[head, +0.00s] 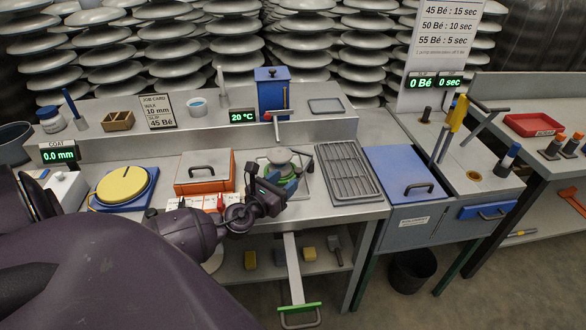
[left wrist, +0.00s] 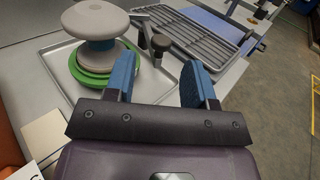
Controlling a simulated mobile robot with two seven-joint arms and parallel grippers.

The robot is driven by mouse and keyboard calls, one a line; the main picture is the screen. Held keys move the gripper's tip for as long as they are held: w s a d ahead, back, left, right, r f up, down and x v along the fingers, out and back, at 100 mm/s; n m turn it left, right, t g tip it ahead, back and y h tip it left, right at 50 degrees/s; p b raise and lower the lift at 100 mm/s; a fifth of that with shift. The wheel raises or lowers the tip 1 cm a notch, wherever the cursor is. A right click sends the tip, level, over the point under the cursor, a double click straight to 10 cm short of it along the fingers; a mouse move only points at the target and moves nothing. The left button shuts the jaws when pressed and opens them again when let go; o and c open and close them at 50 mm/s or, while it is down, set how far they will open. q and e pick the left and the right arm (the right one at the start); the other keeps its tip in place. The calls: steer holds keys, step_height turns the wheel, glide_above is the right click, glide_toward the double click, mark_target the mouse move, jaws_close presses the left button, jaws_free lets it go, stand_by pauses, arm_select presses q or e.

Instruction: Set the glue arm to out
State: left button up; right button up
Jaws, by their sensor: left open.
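I cannot tell for certain which part is the glue arm. A dark lever with black knobs (left wrist: 156,45) stands at the tray's edge beside the grey-and-green insulator piece (left wrist: 92,42); the piece also shows in the head view (head: 281,158). A blue tank (head: 272,92) behind has a red-handled tap (head: 279,114). My left gripper (head: 284,182) is over the front of the tray; its blue fingers (left wrist: 160,78) are apart with nothing between them in the left wrist view. The lever lies beyond the fingertips. My right gripper is not in view.
A grey slatted rack (head: 342,172) lies right of the tray, then a blue lidded box (head: 402,173). Left are an orange lidded box (head: 205,171) and a yellow disc (head: 122,185). A green-handled bar (head: 295,280) hangs out below the bench front.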

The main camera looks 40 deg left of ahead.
arm_select(q)
steer(key=shift+s+d, duration=0.1)
steer(key=shift+s, duration=1.25)
